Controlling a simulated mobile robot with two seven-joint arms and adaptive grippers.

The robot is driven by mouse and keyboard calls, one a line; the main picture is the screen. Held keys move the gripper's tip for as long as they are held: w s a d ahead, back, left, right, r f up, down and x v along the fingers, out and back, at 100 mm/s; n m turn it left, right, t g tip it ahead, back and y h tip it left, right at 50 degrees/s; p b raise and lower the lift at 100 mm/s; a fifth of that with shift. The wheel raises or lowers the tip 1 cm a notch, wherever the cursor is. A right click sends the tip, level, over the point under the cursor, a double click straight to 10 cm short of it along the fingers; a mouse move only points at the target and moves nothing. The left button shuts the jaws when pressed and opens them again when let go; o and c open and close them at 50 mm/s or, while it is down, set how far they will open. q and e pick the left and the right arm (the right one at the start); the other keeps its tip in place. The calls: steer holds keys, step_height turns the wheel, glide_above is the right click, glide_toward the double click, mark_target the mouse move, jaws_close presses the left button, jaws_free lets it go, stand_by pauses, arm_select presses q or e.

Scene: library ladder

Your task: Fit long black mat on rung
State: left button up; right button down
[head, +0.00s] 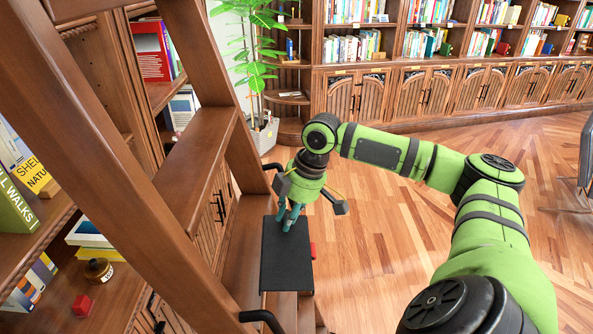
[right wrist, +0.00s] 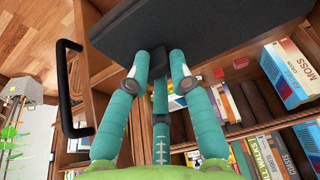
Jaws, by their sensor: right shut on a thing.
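The long black mat (head: 285,262) is a flat dark rectangle beside the wooden ladder (head: 150,225). My right gripper (head: 288,222) is shut on the mat near its far end. In the right wrist view the mat (right wrist: 205,28) spans the top, with the green-blue fingers (right wrist: 160,72) closed at its edge. Wooden treads, or rungs, (head: 283,308) show below the mat's near end. I cannot tell whether the mat touches a rung or hangs above it. My left gripper is not in view.
Black curved handles (head: 262,317) stick out near the ladder, one close to the fingers in the wrist view (right wrist: 72,90). Bookshelves stand left, with a red cube (head: 82,305) and a small jar (head: 98,271). A potted plant (head: 264,132) stands behind. Wooden floor (head: 375,250) is open at right.

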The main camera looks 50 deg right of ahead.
steer(key=shift+w+a, duration=0.6)
steer(key=shift+w, duration=0.05)
steer(key=shift+w+a+f, duration=0.25)
steer(key=shift+w+a, duration=1.05)
steer(key=shift+w, duration=0.05)
steer(key=shift+w+a+f, duration=0.2)
steer(key=shift+w+a, duration=1.1)
steer(key=shift+w, duration=0.05)
steer(key=shift+f, duration=0.85)
steer(key=shift+s+f+b, duration=0.3)
steer(key=shift+s+f, duration=0.05)
steer(key=shift+f, duration=0.15)
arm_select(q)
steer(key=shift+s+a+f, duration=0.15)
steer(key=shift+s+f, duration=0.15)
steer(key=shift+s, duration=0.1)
arm_select(e)
steer(key=shift+a+f, duration=0.1)
steer(key=shift+f, duration=0.15)
steer(key=c, duration=1)
jaws_free()
steer(key=shift+w+f, duration=0.1)
steer(key=shift+d, duration=0.2)
